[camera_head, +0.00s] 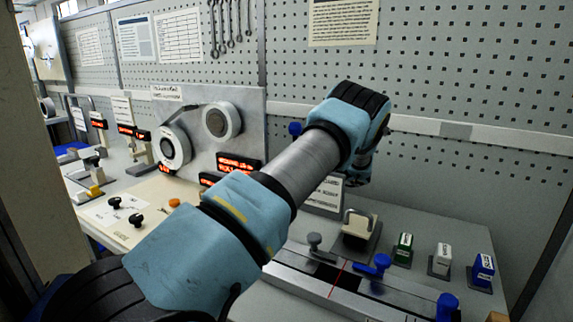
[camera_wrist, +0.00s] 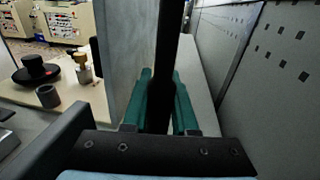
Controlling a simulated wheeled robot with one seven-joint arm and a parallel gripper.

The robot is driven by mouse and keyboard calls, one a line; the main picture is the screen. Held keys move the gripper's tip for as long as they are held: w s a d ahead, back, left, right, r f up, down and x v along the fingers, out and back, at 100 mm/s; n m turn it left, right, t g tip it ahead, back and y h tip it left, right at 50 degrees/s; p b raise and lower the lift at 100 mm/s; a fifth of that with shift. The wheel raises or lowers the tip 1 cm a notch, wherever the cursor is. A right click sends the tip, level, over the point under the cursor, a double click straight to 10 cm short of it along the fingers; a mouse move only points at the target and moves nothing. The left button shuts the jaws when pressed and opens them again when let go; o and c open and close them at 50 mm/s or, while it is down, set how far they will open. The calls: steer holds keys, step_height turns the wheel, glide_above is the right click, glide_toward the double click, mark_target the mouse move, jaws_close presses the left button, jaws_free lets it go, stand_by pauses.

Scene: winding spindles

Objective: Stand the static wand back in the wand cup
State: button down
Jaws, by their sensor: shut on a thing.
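My gripper (camera_wrist: 161,98) shows in the wrist view with its green fingers shut on a dark, long bar, which I take to be the static wand (camera_wrist: 169,35). The wand runs upright through the picture from the top edge down between the fingers; its ends are not visible. A small dark grey open cup (camera_wrist: 48,96), perhaps the wand cup, stands on the pale bench at the left of the wrist view, apart from the gripper and empty as far as I can see. In the head view my arm hides the gripper, and I cannot make out wand or cup.
A black round-based object (camera_wrist: 36,72) and a small metal piece (camera_wrist: 84,73) stand near the cup. A grey panel (camera_wrist: 133,50) rises close left of the wand. A perforated wall (camera_head: 450,80) backs the bench. Labelled blocks (camera_head: 442,260) and a slide rail (camera_head: 340,285) occupy the right side.

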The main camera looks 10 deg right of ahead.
steer(key=shift+a+f+b, duration=0.1)
steer(key=shift+f+b, duration=0.65)
steer(key=shift+f, duration=0.4)
stand_by(0.4)
